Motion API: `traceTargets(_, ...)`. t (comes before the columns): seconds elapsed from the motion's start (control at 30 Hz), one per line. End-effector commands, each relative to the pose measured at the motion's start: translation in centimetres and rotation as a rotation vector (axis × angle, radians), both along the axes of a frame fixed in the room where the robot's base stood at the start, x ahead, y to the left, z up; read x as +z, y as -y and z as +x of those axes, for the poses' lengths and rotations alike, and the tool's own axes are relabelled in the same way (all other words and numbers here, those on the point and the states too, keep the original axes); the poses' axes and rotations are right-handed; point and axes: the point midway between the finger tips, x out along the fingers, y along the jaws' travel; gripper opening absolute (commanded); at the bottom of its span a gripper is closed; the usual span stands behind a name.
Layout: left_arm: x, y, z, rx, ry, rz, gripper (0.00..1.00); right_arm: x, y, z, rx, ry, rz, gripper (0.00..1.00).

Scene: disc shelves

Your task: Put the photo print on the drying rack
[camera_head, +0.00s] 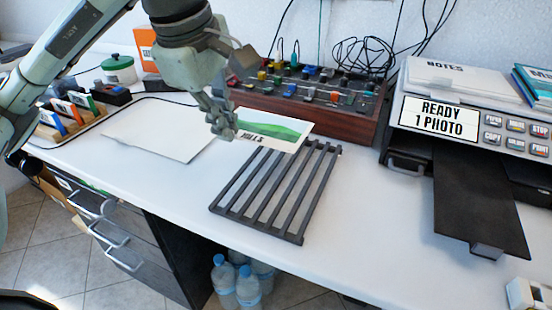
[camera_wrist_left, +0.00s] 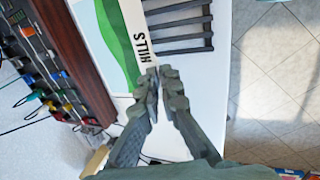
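The photo print (camera_head: 275,127) is a white card with green hills and the word HILLS. It is held roughly flat above the far end of the drying rack. My left gripper (camera_head: 226,126) is shut on its left edge. In the left wrist view the fingertips (camera_wrist_left: 160,80) meet at the print's (camera_wrist_left: 122,45) edge beside the lettering. The drying rack (camera_head: 262,215) is a dark slatted frame on the white table, its near slats bare. Part of it shows in the left wrist view (camera_wrist_left: 185,30). The print hides part of its far end. My right gripper is not in view.
A wood-sided control panel (camera_head: 300,100) with knobs stands behind the rack. A printer (camera_head: 445,118) reading READY 1 PHOTO, with a dark output tray (camera_head: 475,205), is at right. A white sheet (camera_head: 160,128) lies left. Table space between rack and printer is clear.

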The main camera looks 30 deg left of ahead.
Motion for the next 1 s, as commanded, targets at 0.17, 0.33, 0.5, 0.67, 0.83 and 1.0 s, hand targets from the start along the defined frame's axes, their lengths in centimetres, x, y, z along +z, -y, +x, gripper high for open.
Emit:
traceTargets(0.17, -2.5, 1.3, 3.9, -0.001, -0.007, -0.004, 0.0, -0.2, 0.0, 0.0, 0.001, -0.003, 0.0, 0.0)
traceTargets(0.33, -4.6, 2.2, 7.4, -0.001, -0.005, -0.002, 0.0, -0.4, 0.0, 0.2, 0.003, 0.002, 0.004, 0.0)
traceTargets(0.5, -5.8, 2.7, 9.3, 0.0, -0.002, -0.001, 0.0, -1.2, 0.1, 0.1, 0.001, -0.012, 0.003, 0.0)
traceTargets(0.67, -7.3, 2.7, 9.5, 0.0, -0.005, 0.001, 0.0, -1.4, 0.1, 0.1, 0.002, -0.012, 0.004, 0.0)
traceTargets(0.83, -9.6, 2.7, 9.5, 0.001, -0.003, 0.0, 0.0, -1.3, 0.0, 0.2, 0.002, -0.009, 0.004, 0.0)
traceTargets(1.0, -10.0, 2.7, 9.5, 0.0, 0.0, 0.0, 0.0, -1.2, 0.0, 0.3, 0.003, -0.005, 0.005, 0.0)
